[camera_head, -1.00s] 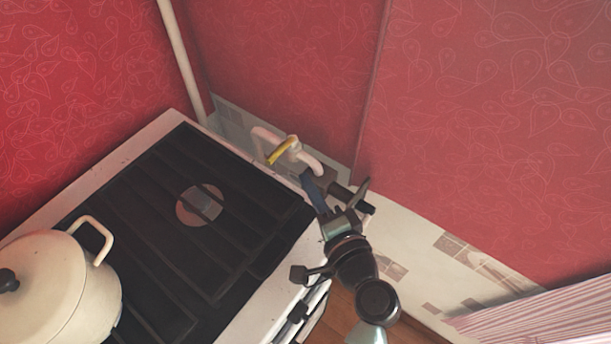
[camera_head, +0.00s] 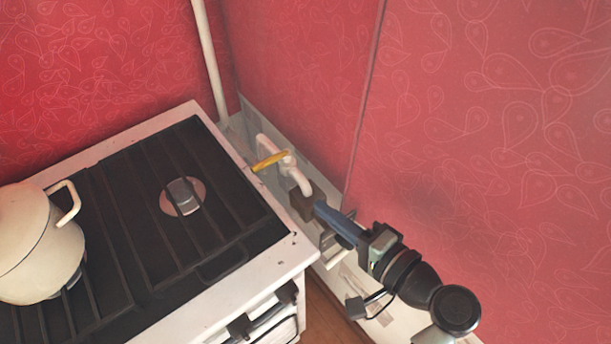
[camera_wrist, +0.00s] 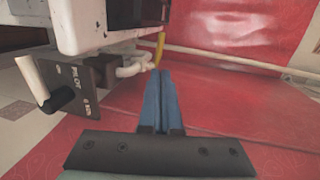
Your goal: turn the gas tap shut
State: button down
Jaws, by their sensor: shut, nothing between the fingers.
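The gas tap has a yellow lever handle (camera_head: 269,161), set crosswise on a white bent pipe (camera_head: 297,176) behind the stove's right edge. My gripper (camera_head: 319,207) is to the right of and below the handle in the head view, apart from it, with its blue fingers beside a brown box on the pipe. In the wrist view the yellow handle (camera_wrist: 160,48) shows just beyond the fingertips (camera_wrist: 161,73), which are closed together and empty. The fingers partly hide the handle's lower end there.
The stove (camera_head: 292,252) fills the left, with a cream pot (camera_head: 40,250) on it. A red wall (camera_head: 480,130) stands close on the right. The wrist view shows a dark lettered plate with a pale-handled lever (camera_wrist: 30,80) at left. A white vertical pipe (camera_head: 210,60) stands behind the stove.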

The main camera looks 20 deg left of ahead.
aim_at(261, 166)
jog(key=x, duration=1.4)
jog(key=shift+s+a+r, duration=0.1)
jog(key=shift+s+a, duration=0.05)
jog(key=shift+a, duration=0.2)
jog(key=shift+w+a, duration=0.2)
jog(key=shift+a, duration=0.3)
jog(key=shift+s+r, duration=0.1)
jog(key=shift+a, duration=0.1)
